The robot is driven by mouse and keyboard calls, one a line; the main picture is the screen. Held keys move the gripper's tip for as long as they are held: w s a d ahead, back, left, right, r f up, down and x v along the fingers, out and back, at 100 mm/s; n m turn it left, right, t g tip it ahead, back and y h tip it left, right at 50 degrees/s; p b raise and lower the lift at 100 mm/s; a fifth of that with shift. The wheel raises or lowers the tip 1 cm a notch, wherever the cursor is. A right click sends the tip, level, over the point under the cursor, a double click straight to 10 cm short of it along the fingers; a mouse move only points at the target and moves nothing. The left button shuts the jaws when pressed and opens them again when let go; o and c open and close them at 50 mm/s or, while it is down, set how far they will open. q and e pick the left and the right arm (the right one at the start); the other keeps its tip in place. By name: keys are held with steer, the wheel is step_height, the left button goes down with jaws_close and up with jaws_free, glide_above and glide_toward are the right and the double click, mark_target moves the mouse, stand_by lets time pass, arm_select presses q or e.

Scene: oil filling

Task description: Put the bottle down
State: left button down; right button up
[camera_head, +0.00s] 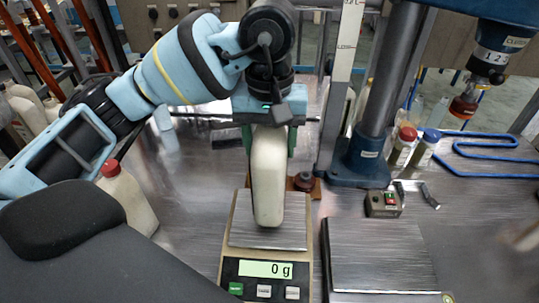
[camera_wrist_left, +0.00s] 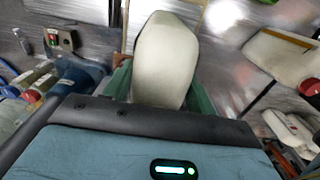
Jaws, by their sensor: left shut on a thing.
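A cream-white bottle (camera_head: 268,185) hangs upright in my left gripper (camera_head: 270,142), above the plate of a digital scale (camera_head: 238,215). The scale's display reads 0 g. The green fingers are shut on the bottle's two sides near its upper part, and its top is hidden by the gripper. In the left wrist view the bottle (camera_wrist_left: 165,62) fills the space between the fingers of the left gripper (camera_wrist_left: 162,92). My right gripper is in neither view.
A white bottle with a red cap (camera_head: 128,195) stands left of the scale. A blue-based press column (camera_head: 358,165) stands behind right, near a small switch box (camera_head: 383,204) and a flat metal plate (camera_head: 375,255).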

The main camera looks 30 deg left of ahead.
arm_select(q)
steer(key=shift+f, duration=1.75)
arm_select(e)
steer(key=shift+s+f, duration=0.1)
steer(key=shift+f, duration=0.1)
arm_select(q)
steer(key=shift+c, duration=2.4)
jaws_free()
steer(key=shift+s, duration=0.1)
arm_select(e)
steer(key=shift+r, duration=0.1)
arm_select(q)
steer(key=shift+r, duration=0.25)
step_height(320, 180, up, 11)
steer(key=shift+f+p, duration=0.1)
steer(key=shift+p, duration=0.65)
steer(key=shift+r, duration=0.4)
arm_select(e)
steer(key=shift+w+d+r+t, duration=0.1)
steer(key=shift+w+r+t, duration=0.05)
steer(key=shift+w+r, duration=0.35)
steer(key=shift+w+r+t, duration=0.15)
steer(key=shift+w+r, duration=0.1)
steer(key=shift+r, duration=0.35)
